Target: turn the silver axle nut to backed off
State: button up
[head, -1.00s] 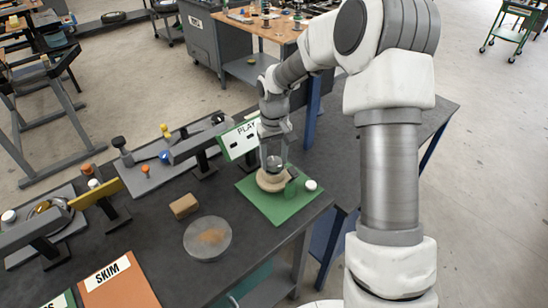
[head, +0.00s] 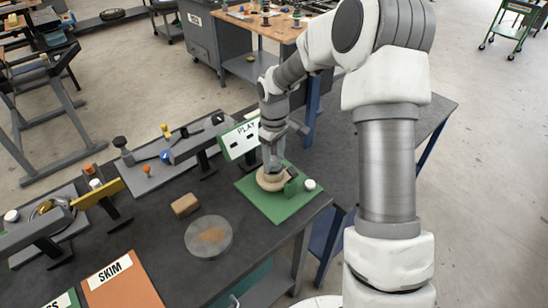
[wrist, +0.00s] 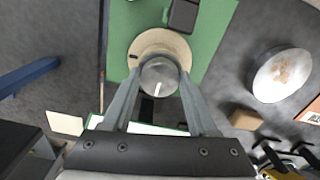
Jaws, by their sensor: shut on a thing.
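The silver axle nut (wrist: 160,76) is a round metal cap with a white line on its top face, pointing toward the bottom of the wrist view. It sits at the centre of a tan round hub (wrist: 146,47) on a green mat (head: 279,210). My gripper (head: 272,163) comes down from above, and its two fingers lie on either side of the nut, shut on it. In the head view my fingers largely hide the nut.
A dark block (wrist: 183,15) stands beside the hub, with a white knob (head: 310,185) near it. A green-framed PLAY panel (head: 239,139) stands behind. A shallow round dish (head: 208,237) and a brown block (head: 185,205) lie to the left.

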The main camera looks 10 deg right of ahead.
aim_at(274, 162)
jog(key=shift+w, duration=0.1)
jog(key=o, duration=1.4)
jog(key=shift+c, duration=0.2)
jog(key=shift+r, duration=0.15)
notch_tip(274, 162, up, 17)
jog(key=shift+r, duration=0.1)
